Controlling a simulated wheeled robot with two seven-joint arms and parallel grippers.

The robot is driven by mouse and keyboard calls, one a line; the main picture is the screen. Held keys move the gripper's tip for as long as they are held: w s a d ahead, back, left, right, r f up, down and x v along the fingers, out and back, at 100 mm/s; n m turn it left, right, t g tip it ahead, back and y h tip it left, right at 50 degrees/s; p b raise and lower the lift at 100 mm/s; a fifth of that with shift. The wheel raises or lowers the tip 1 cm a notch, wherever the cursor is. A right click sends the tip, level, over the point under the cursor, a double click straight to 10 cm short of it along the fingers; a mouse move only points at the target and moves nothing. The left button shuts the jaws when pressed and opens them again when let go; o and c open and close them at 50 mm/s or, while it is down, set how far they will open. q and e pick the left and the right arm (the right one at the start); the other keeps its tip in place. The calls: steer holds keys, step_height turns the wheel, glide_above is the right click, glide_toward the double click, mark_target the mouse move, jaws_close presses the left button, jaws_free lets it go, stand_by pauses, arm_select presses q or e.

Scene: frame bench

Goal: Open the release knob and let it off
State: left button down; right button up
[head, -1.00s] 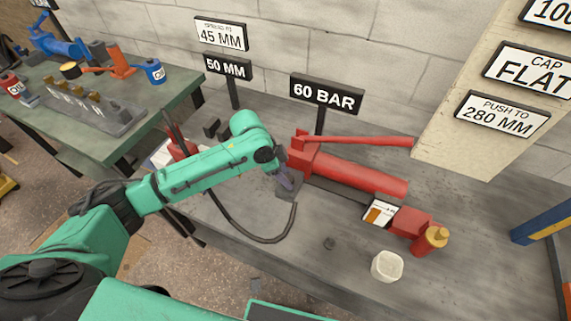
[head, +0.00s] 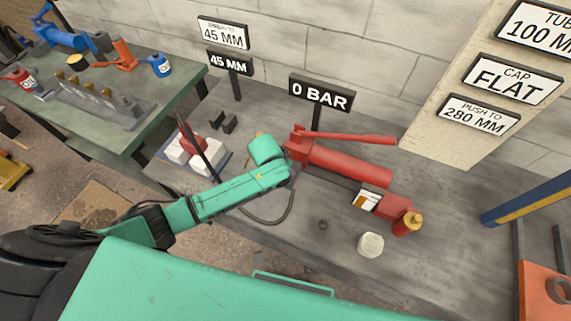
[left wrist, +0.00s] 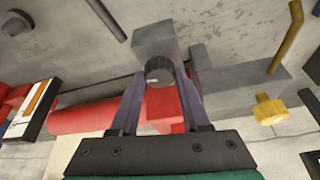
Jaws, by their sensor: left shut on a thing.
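The red hand pump (head: 350,165) lies on the grey bench with its long red handle (head: 350,138) above the cylinder. The dark round release knob (left wrist: 158,72) has a white mark and sits at the pump's grey end block (left wrist: 156,40). My left gripper (left wrist: 160,80) is shut on the knob, one finger on each side. In the head view my left wrist hides the knob and most of the fingers (head: 291,172). The gauge sign (head: 320,92) reads 0 BAR. A lower sign (head: 230,64) reads 45 MM, under one ending in 45 MM. My right gripper is not in view.
A black hose (head: 272,220) curves over the bench in front of the pump. A white cup (head: 371,244) and a small dark piece (head: 322,225) stand in front. A red tool (head: 192,143) rests on white blocks at left. The bench's right front is clear.

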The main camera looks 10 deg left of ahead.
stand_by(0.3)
arm_select(q)
steer(key=shift+c, duration=1.9)
jaws_free()
steer(key=v, duration=1.4)
steer(key=shift+s+r, duration=0.2)
steer(key=shift+r, duration=0.05)
steer(key=shift+d, duration=0.1)
